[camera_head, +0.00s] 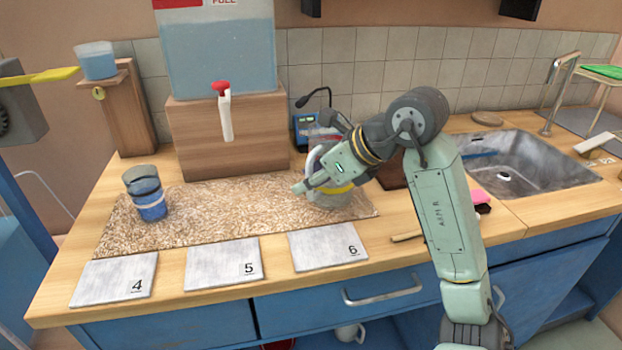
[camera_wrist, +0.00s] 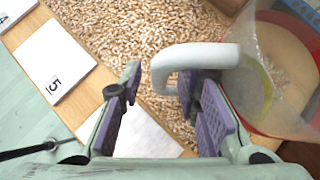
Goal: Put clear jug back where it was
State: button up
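The clear jug (camera_head: 328,199) stands on the right part of the speckled mat (camera_head: 240,212) in the head view, partly hidden by my wrist. It is see-through, with a yellow band and a white handle. In the wrist view the jug (camera_wrist: 278,90) is at the right edge, and its handle (camera_wrist: 185,56) reaches in between my fingers. My gripper (camera_wrist: 160,110) is open, with a purple-padded finger on each side of the handle. The right finger lies between the handle and the jug's body. I see a gap on the left side. The gripper (camera_head: 304,187) is low beside the jug.
A blue cup (camera_head: 149,196) stands at the mat's left. Cards 4 (camera_head: 113,280), 5 (camera_head: 223,264) and 6 (camera_head: 328,247) lie along the counter's front. A tank with a red-topped tap (camera_head: 223,100) is behind. The sink (camera_head: 515,165) is at right. The mat's middle is clear.

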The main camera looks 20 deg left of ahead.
jog(key=shift+r, duration=0.1)
jog(key=shift+d+r, duration=0.1)
jog(key=shift+r, duration=0.1)
jog(key=b+v, duration=0.2)
jog(key=v, duration=0.9)
jog(key=shift+d+r, duration=0.2)
jog(key=shift+d, duration=0.1)
jog(key=shift+s, duration=0.1)
jog(key=shift+c, duration=0.5)
